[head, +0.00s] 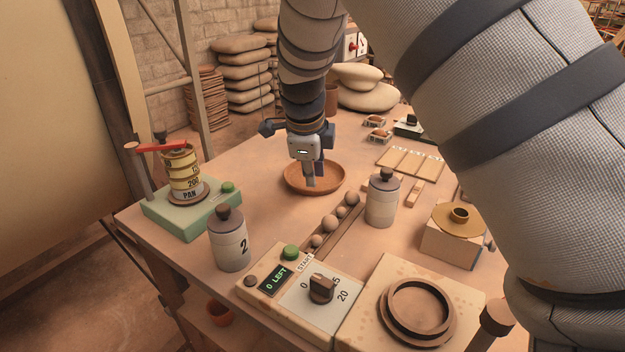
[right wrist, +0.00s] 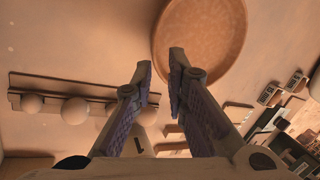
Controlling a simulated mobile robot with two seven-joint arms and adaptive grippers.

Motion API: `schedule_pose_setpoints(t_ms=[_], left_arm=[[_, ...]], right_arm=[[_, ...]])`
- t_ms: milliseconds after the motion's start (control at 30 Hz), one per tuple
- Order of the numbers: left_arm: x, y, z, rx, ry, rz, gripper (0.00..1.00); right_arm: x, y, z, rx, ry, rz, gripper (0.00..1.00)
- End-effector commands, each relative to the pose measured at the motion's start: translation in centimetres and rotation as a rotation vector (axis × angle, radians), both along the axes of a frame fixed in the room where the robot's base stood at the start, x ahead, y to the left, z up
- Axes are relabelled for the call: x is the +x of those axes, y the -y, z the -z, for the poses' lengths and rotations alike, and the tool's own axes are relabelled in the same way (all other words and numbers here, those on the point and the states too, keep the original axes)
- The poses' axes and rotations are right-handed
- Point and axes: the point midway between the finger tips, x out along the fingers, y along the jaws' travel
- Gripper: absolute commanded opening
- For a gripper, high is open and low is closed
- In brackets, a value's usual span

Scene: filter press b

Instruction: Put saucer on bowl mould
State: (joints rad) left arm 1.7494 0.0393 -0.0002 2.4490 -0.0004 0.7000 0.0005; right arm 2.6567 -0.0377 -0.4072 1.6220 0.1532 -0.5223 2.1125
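The saucer appears to be the round, shallow terracotta dish (head: 329,187) lying on the table in the head view. In the right wrist view the dish (right wrist: 205,38) is at the top. My right gripper (head: 310,184) points down over the dish in the head view and hides part of it. In the right wrist view my right gripper (right wrist: 161,62) has its fingers apart with nothing between them; one fingertip overlaps the dish's near rim. I cannot tell whether it touches. The bowl mould may be the brown ring-shaped form (head: 392,315) on a pale block at front right. My left gripper is out of view.
A rack of several balls (head: 333,226) lies in front of the dish, between a canister marked 2 (head: 229,240) and another canister (head: 382,201). A dial panel (head: 310,300), a pan scale (head: 186,205) and a box with a gold disc (head: 452,243) stand around it.

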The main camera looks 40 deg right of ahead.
Motion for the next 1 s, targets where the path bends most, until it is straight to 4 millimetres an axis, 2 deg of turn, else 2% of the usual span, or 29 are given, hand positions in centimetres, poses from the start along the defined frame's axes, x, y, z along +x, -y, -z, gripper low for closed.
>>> schedule_pose_setpoints(t_ms=[200, 300, 467, 533, 567, 1000], left_arm=[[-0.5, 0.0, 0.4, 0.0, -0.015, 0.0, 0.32], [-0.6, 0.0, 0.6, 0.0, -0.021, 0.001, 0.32], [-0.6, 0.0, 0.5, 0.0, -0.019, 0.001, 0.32], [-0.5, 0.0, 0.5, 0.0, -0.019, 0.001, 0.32], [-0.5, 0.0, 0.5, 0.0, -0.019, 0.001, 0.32], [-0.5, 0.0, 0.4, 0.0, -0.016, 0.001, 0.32]], right_arm=[[1.0, 0.3, 3.6, 0.002, -0.005, -0.001, 0.14], [1.4, 0.8, 4.8, 0.001, -0.002, -0.001, 0.14], [1.4, 0.8, 4.7, 0.0, 0.002, -0.002, 0.14], [1.4, 0.8, 4.6, 0.0, 0.002, -0.002, 0.02], [1.4, 0.8, 4.6, 0.0, 0.002, -0.002, 0.0], [1.5, 0.8, 4.0, -0.001, 0.005, -0.002, 0.0]])
